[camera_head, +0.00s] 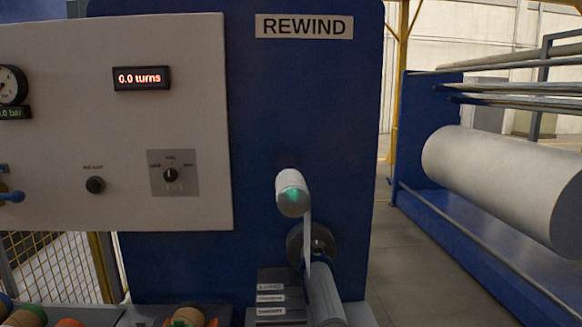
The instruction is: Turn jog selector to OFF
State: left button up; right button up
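What looks like the jog selector (170,175) is a small black rotary knob on a square grey plate, on the right part of the pale control panel (120,130). A light pointer mark on the knob appears to stand about upright, toward the top label. The labels around the knob are too small to read surely, so I cannot tell which one is OFF. Nothing touches the knob. Neither of my grippers is in view.
A black round knob (95,185) sits left of the selector, below a display (141,78) reading 0.0 turns. A blue lever (12,197) is at the far left. A pale roller (292,193) juts out right of the panel. Colored cores (188,317) lie at the bottom.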

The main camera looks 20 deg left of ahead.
aim_at(170, 176)
jog(key=i+l+z, duration=0.25)
jog(key=z, duration=0.15)
jog(key=i+l+z, duration=0.15)
jog(key=i+z, duration=0.15)
jog(key=z, duration=0.15)
jog(key=i+z, duration=0.4)
jog(key=i+l+u, duration=0.2)
jog(key=i+u, duration=0.2)
jog(key=i, duration=0.2)
jog(key=i+u, duration=0.15)
jog(key=u, duration=0.3)
jog(key=i+u, duration=0.15)
jog(key=u, duration=0.3)
jog(key=i+u, duration=0.1)
jog(key=u, duration=0.35)
jog(key=i+l+u, duration=0.15)
jog(key=u, duration=0.3)
jog(key=i+u, duration=0.2)
jog(key=u, duration=0.25)
jog(key=i+l+u, duration=0.1)
jog(key=u, duration=0.4)
jog(key=i+l+u, duration=0.15)
jog(key=u, duration=0.3)
jog(key=i+l+u, duration=0.2)
jog(key=u, duration=0.3)
